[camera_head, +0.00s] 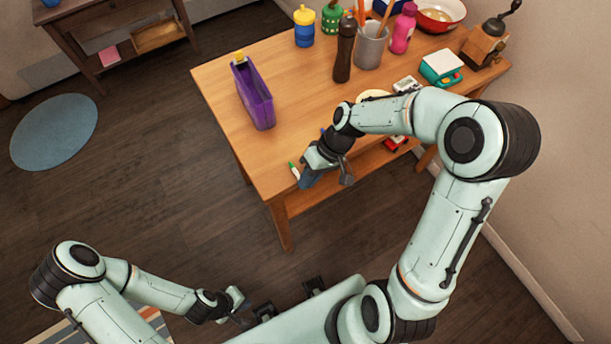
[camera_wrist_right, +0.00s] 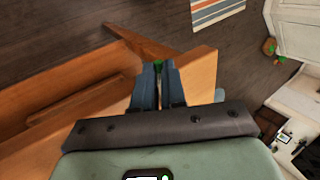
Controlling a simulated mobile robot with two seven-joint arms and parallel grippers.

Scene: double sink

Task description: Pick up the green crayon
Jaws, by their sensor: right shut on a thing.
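The green crayon (camera_head: 294,171) shows as a small green and white stick by the near corner of the wooden table, beside my right gripper (camera_head: 305,181). In the right wrist view, the fingers of my right gripper (camera_wrist_right: 158,70) are nearly together, with the green tip of the crayon (camera_wrist_right: 158,65) between them. The rest of the crayon is hidden by the fingers. My right gripper is shut on it at the table's edge; whether it is clear of the tabletop I cannot tell. My left gripper (camera_head: 240,304) hangs low near my base, away from the table, its fingers unclear.
A purple holder (camera_head: 254,94) stands on the wooden table (camera_head: 225,85). A brown bottle (camera_head: 345,50), a grey cup (camera_head: 370,47) with sticks, a pink bottle (camera_head: 403,30) and a teal scale (camera_head: 440,68) stand farther back. The tabletop between the holder and my right gripper is clear.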

